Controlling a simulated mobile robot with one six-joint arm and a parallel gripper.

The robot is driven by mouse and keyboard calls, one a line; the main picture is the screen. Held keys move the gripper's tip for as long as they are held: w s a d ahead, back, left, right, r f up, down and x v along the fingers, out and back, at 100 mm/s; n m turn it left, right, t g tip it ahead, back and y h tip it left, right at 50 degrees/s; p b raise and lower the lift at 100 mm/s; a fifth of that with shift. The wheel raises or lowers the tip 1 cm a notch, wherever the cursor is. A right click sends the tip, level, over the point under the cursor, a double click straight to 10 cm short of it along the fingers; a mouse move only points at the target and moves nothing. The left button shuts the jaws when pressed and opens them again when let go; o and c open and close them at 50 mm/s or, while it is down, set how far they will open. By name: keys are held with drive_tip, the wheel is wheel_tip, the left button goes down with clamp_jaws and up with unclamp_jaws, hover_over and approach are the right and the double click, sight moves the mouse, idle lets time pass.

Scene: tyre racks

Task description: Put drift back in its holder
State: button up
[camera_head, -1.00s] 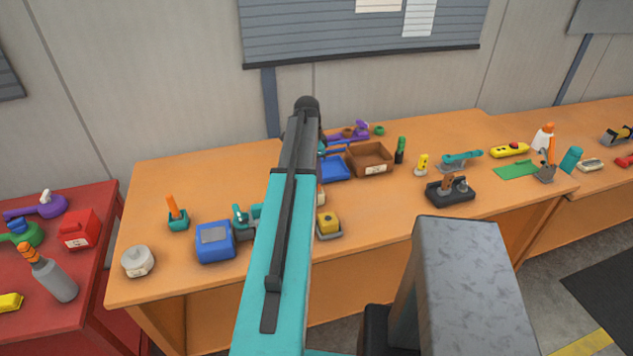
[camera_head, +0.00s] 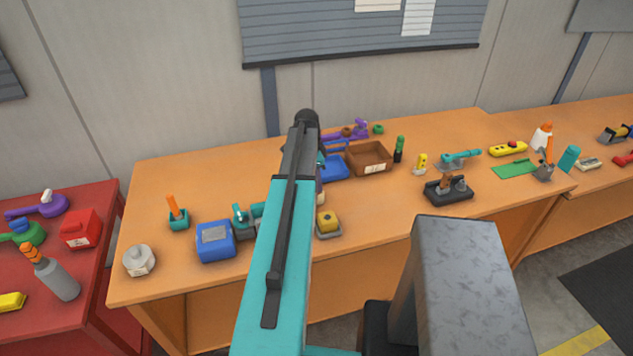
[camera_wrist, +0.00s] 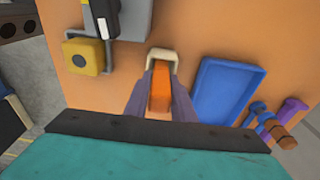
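In the wrist view an orange bar (camera_wrist: 160,94), which looks like the drift, lies between the fingers of my gripper (camera_wrist: 162,82). Both fingers appear to be against its sides. A beige U-shaped piece (camera_wrist: 163,55), possibly the holder, is just at and beyond the fingertips. I cannot tell whether the bar's far end is inside it or above it. In the head view my arm hides the gripper and most of this spot.
A yellow block on a grey base (camera_wrist: 83,55) stands close on one side. A blue tray (camera_wrist: 228,90) is close on the other, with purple and brown handles beyond. A brown bin (camera_head: 368,158), a blue box (camera_head: 215,240) and a teal holder (camera_head: 179,221) share the table.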

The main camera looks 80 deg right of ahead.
drive_tip(key=o, duration=0.3)
wheel_tip(320, 180, up, 12)
drive_tip(key=w+b, duration=0.1)
drive_tip(key=b, duration=0.2)
drive_tip(key=shift+w+a, duration=0.15)
drive_tip(key=shift+a, duration=0.15)
idle(0.6)
drive_tip(key=shift+r, duration=0.1)
idle(0.5)
